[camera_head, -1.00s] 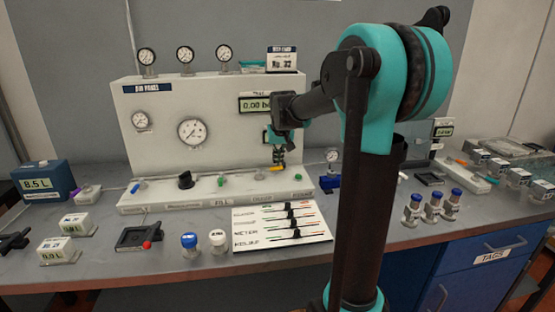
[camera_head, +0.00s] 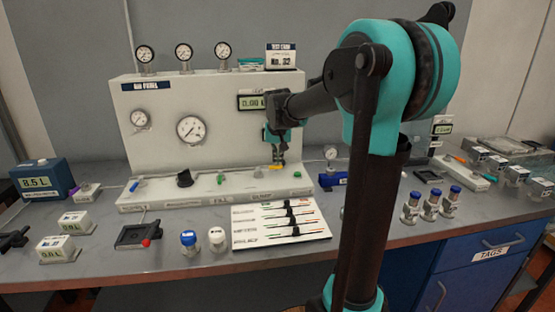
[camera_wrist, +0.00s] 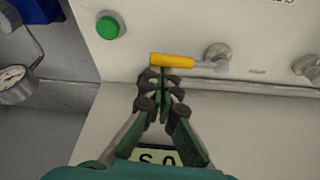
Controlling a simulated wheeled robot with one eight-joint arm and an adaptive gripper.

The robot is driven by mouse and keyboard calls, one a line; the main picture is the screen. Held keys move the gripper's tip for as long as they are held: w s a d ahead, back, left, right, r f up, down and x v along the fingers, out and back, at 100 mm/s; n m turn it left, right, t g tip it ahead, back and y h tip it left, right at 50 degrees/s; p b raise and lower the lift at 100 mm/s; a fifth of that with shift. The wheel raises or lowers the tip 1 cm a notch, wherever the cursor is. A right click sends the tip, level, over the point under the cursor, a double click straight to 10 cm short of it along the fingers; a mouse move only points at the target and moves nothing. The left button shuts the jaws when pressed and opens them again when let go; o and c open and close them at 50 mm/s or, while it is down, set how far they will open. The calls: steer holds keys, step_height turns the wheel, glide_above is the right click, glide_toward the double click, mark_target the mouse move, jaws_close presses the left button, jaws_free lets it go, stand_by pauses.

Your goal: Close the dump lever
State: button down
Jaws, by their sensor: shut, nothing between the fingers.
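A yellow-handled lever (camera_head: 275,168), which I take to be the dump lever, is on the low base of the white panel, right of centre. In the wrist view its yellow handle (camera_wrist: 172,61) lies sideways, with a metal stem running right to a round metal fitting (camera_wrist: 217,56). My gripper (camera_head: 279,161) is at the lever, in front of the panel face. In the wrist view its fingertips (camera_wrist: 160,77) are together, empty, right by the handle; whether they touch it I cannot tell.
A green button (camera_wrist: 110,27) sits beside the lever. The panel's upright face (camera_head: 160,105), with its gauge (camera_head: 190,129) and display (camera_head: 252,102), stands behind. A slider board (camera_head: 280,224) lies in front. Blue-capped vials (camera_head: 430,206) stand at right.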

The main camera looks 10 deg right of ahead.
steer(key=s+m+h, duration=0.1)
steer(key=m, duration=0.1)
steer(key=s+a+m, duration=0.1)
steer(key=s+m, duration=0.1)
steer(key=m, duration=0.1)
steer(key=shift+s+g+h, duration=0.15)
steer(key=shift+g+h, duration=0.25)
steer(key=m, duration=0.1)
steer(key=s+a+m, duration=0.1)
steer(key=m, duration=0.1)
steer(key=shift+s+g+h, duration=0.2)
steer(key=shift+g+h, duration=0.1)
steer(key=m, duration=0.1)
steer(key=s+a+m, duration=0.1)
steer(key=shift+a+m+g+h, duration=0.1)
steer(key=shift+m+g+h, duration=0.2)
steer(key=shift+g, duration=0.1)
steer(key=shift+s+a+m, duration=0.4)
steer(key=shift+m, duration=0.2)
steer(key=shift+s+a, duration=0.2)
steer(key=shift+a, duration=0.35)
steer(key=shift+s+a, duration=0.15)
steer(key=shift+a, duration=0.55)
